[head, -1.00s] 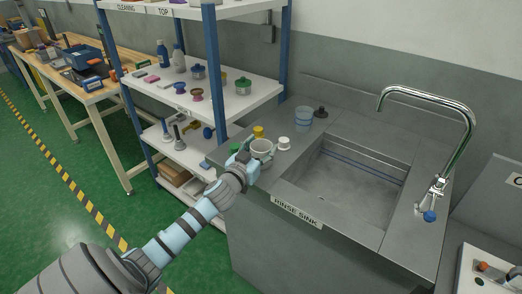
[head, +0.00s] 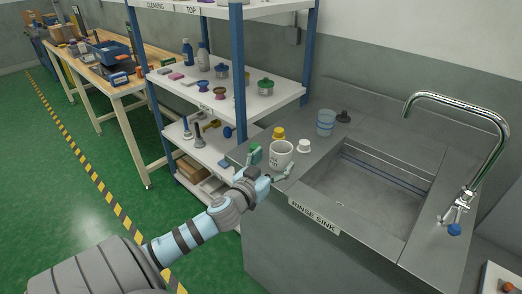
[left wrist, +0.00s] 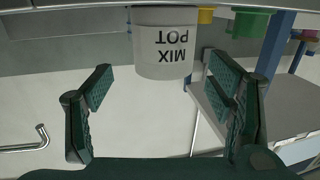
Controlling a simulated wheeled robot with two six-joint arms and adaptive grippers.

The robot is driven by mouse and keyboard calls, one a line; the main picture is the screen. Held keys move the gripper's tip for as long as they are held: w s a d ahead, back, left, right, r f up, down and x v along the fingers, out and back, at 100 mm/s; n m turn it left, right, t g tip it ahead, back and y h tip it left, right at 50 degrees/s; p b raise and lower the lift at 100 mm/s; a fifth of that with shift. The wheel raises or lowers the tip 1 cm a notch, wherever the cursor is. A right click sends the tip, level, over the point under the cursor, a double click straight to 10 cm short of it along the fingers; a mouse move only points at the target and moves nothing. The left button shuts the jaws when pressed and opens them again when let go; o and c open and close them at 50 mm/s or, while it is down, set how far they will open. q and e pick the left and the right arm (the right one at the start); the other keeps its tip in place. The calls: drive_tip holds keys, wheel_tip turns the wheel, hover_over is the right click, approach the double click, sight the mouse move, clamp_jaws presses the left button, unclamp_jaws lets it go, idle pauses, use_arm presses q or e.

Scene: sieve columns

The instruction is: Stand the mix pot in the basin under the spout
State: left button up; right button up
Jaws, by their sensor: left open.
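The mix pot (head: 281,154) is a white cup with dark lettering. It stands on the steel counter left of the sink basin (head: 372,189). In the left wrist view the pot (left wrist: 165,45) appears upside down with "MIX POT" readable. My left gripper (head: 271,168) is open and empty at the near side of the pot. In the left wrist view its two green fingers (left wrist: 163,88) are spread wide, with the pot beyond the tips. The chrome spout (head: 455,108) arches over from the basin's right side. My right gripper is not in view.
A yellow item (head: 278,133) and a small white item (head: 303,147) stand close to the pot. A blue-clear cup (head: 326,122) and a dark knob-shaped item (head: 343,116) stand behind. A blue-posted shelf (head: 239,80) rises at the left. The basin looks empty.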

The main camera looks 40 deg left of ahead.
use_arm(q)
drive_tip(key=v, duration=0.8)
drive_tip(key=shift+s, duration=0.3)
